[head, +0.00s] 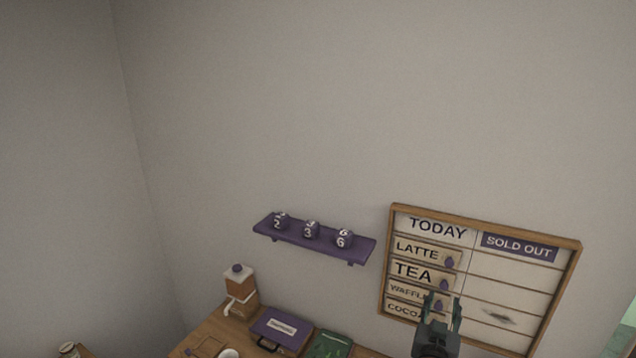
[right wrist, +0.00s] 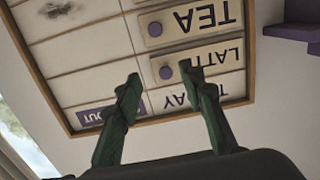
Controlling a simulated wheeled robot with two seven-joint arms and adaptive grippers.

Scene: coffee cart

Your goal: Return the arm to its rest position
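My right gripper (head: 443,299) shows in the head view in front of the lower left part of the wooden-framed menu board (head: 510,290). In the right wrist view the gripper (right wrist: 158,78) has its two dark green fingers spread apart with nothing between them. The board (right wrist: 85,60) appears upside down there, beyond the fingertips. I cannot tell the exact gap to the board. My left gripper is not in view.
The board's left column holds LATTE (head: 417,250), TEA, WAFFLE and COCOA strips with purple knobs. Below are a grinder (head: 240,290), a purple box (head: 283,331) and a green item (head: 330,345) on a wooden counter.

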